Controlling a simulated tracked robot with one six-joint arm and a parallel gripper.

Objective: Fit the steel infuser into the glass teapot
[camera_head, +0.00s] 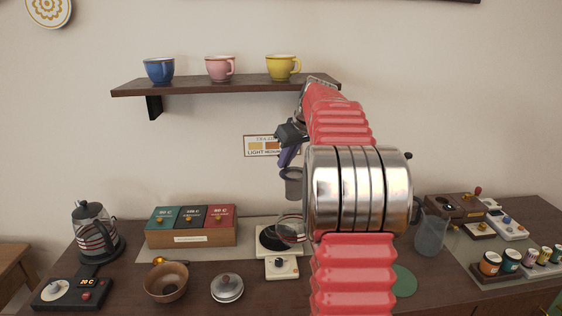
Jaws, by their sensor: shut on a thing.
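My gripper (288,157), with purple fingers, points down in the middle of the view and is shut on the steel infuser (292,186), a small grey cup. The infuser hangs upright above the glass teapot (291,230). The teapot is clear and stands near a black round plate (266,240) on the counter; my red and steel arm hides its right side. I cannot tell whether the infuser's lower end is above the teapot's mouth or in front of it.
A silver lid (227,287) and a brown bowl (166,283) lie at the front. A kettle (94,232) and tea boxes (191,227) stand left. A clear jug (431,236) stands right of my arm. A shelf (225,87) with cups is above.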

